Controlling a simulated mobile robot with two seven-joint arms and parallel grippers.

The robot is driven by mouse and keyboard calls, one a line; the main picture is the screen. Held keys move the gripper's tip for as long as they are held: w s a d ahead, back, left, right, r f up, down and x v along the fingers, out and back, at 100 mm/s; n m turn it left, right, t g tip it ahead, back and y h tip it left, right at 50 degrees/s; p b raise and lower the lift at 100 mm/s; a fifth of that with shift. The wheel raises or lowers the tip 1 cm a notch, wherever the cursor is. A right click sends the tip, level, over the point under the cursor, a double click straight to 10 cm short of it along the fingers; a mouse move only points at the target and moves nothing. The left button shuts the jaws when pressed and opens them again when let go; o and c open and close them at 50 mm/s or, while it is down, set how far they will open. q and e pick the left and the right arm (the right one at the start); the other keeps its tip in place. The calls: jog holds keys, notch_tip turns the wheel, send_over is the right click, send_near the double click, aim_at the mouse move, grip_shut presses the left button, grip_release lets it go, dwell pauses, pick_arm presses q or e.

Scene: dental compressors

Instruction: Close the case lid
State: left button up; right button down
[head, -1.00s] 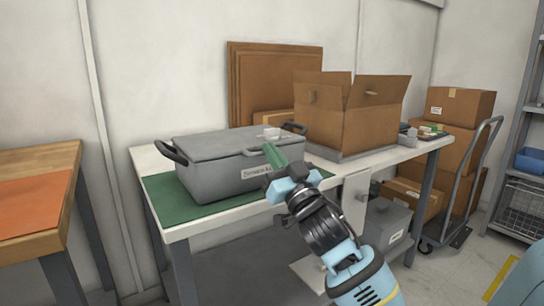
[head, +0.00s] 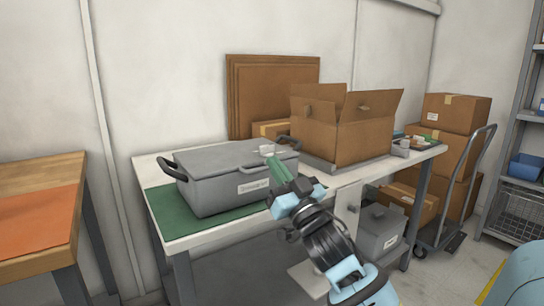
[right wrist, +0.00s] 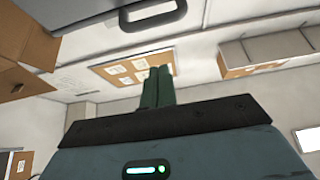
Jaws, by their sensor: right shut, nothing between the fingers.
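The grey case (head: 222,200) stands on the green mat (head: 165,212) on the white table. Its lid (head: 225,158) lies flat over the body and looks down; whether a small gap is left along the seam cannot be told. A white label is on its front and a dark handle at each end. My right gripper (head: 277,170) is at the case's front right corner, its green fingers together, pointing up and empty. Touch with the case cannot be told. In the right wrist view the fingers (right wrist: 157,87) are together, and a grey case edge with a handle (right wrist: 152,14) shows at the top.
An open cardboard box (head: 345,130) stands right of the case. Another grey case (head: 380,228) is on the lower shelf. A hand truck (head: 462,190) and stacked boxes (head: 455,110) are at the right. A wooden table (head: 40,235) is at the left.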

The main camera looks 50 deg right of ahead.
jog(key=v, duration=0.6)
jog(key=shift+s, duration=0.25)
